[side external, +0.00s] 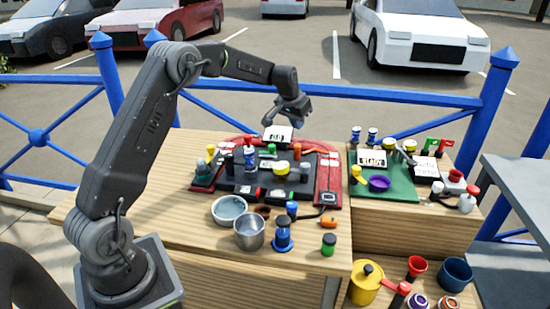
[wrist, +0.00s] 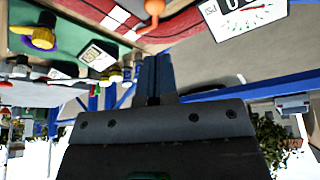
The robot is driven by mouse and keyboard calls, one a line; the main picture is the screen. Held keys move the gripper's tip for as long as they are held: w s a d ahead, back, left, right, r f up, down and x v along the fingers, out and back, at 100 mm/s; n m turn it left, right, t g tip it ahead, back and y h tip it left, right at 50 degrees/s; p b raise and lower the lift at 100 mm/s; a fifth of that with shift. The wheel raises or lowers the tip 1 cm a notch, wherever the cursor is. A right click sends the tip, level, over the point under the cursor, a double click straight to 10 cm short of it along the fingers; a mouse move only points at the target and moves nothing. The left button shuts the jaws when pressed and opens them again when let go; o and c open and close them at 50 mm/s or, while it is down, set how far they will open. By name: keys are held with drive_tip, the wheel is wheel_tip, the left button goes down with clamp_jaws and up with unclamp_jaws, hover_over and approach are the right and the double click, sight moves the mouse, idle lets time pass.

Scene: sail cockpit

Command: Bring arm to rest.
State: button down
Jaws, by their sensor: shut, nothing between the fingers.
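My arm rises from its base at the left of the side view and bends over the wooden table. My gripper (side external: 290,112) hangs above the far edge of the dark panel with the red border (side external: 328,180), near a small white display box (side external: 277,134). In the wrist view my gripper (wrist: 154,75) shows its fingers together, with nothing between them. A white dial display (wrist: 240,14) lies close by at the upper right of that view. I cannot tell from these views whether the gripper touches the display box.
A grey bowl (side external: 229,209), a metal cup (side external: 249,232) and small bottles stand at the table's front. Blue railing (side external: 491,100) runs behind. The table's left part (side external: 180,220) is clear.

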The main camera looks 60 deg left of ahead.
drive_tip(key=shift+d+r, duration=0.1)
drive_tip(key=s+d+r+m, duration=0.2)
drive_tip(key=s+d+r, duration=1.1)
drive_tip(key=s+d, duration=0.25)
drive_tip(key=s+d+f, duration=0.1)
drive_tip(key=s+d, duration=0.2)
drive_tip(key=s, duration=0.8)
drive_tip(key=s+d+f+m+t+h, duration=0.1)
drive_tip(key=s+d+f, duration=0.1)
drive_tip(key=s, duration=0.8)
drive_tip(key=shift+s+d, duration=0.35)
drive_tip(key=shift+d, duration=0.55)
drive_tip(key=c, duration=1.8)
unclamp_jaws()
drive_tip(key=shift+c, duration=0.2)
